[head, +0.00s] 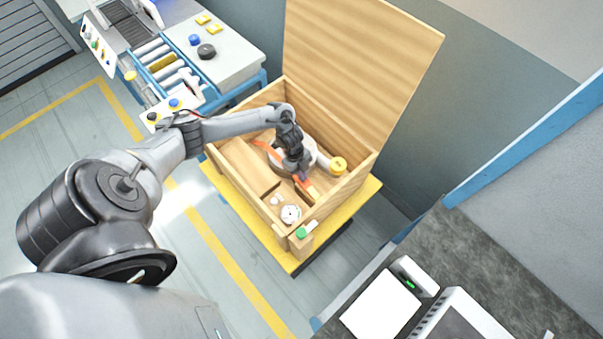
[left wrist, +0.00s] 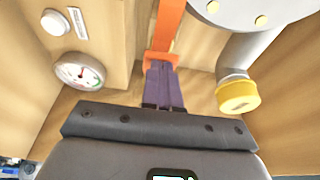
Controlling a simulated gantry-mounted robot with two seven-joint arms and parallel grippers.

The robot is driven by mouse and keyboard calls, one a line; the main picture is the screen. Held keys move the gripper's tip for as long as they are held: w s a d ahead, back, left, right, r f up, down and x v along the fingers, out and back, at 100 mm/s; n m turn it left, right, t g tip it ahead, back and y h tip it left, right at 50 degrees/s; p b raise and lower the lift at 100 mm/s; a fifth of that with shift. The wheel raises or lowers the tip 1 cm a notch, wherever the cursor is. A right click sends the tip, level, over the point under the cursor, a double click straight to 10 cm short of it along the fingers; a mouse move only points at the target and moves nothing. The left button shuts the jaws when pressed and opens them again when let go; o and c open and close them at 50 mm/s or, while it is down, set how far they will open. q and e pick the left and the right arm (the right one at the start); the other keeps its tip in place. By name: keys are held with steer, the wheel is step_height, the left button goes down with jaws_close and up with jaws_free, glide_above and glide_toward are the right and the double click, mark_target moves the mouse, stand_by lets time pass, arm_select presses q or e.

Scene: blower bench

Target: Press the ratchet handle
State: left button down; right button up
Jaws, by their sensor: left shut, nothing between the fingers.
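An orange strap-like bar, which looks like the ratchet handle (left wrist: 168,28), runs down from the top of the left wrist view. Its wider orange end lies right at my fingertips. In the head view, orange also shows beside my fingers (head: 310,190), inside the open wooden crate (head: 357,178). My left gripper (head: 301,177) reaches down into the crate. Its purple fingers, also in the left wrist view (left wrist: 161,68), are shut together with nothing between them. I cannot tell whether the tips touch the orange part. My right gripper is not in view.
A grey round blower housing (left wrist: 235,10) with a yellow-capped pipe (left wrist: 238,95) is beside my fingers. A dial gauge (left wrist: 78,71) and a white button (left wrist: 55,22) are at left. Crate walls surround my gripper; the raised lid (head: 355,65) stands behind.

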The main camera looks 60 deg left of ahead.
arm_select(q)
steer(key=r+p, duration=0.2)
steer(key=d+r+p, duration=0.1)
steer(key=r+p, duration=0.1)
steer(key=shift+r, duration=0.2)
steer(key=v, duration=0.9)
steer(key=shift+a, duration=0.45)
